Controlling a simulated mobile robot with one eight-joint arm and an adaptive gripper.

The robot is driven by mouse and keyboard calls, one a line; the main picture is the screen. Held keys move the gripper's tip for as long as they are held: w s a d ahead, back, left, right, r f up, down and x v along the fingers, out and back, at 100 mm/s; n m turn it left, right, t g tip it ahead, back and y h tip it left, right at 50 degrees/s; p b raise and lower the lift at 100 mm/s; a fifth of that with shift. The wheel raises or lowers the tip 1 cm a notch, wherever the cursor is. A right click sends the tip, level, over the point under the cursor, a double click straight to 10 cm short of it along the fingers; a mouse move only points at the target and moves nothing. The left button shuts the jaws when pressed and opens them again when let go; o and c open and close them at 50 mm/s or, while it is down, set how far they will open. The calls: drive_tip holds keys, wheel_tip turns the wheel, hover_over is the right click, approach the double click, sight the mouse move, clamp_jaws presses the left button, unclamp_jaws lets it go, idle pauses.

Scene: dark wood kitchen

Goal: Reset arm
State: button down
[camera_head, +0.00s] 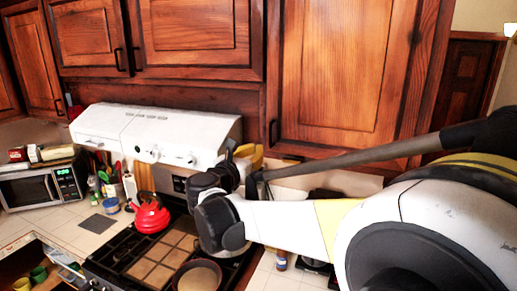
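My arm reaches in from the right side of the head view, with its large white and black joint close to the camera. The arm runs left to dark joints over the stove. My gripper (236,158) seems to be at the dark end, in front of the white range hood's right end. Its fingers are small and partly hidden by my own arm, so I cannot tell whether they are open or shut, or whether they hold anything. A yellowish patch shows beside it; I cannot tell what it is.
Wooden cabinets (200,35) hang above the white range hood (160,133). A red kettle (151,216) and a pan (198,276) sit on the stove (118,258). A microwave (40,186) stands at the left. An open drawer (50,245) holds cups. Some counter (78,238) is clear.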

drive_tip(key=s+d+f+m+g+y+b, duration=0.2)
drive_tip(key=s+d+f+m+b, duration=0.5)
drive_tip(key=f, duration=0.9)
drive_tip(key=s+d+f+m+g+y+b, duration=0.2)
drive_tip(key=s+d+f+m+g+b, duration=0.2)
drive_tip(key=s+f+m+b, duration=1)
drive_tip(key=s+d+f+m+g+y+b, duration=0.2)
drive_tip(key=s+d+f+m+b, duration=0.8)
drive_tip(key=s+f, duration=0.5)
wheel_tip(320, 180, down, 5)
drive_tip(key=shift+d+f+m+g+y+b, duration=0.2)
drive_tip(key=shift+d+m+g+y+b, duration=0.15)
drive_tip(key=shift+d+g+b, duration=0.35)
drive_tip(key=shift+a, duration=0.15)
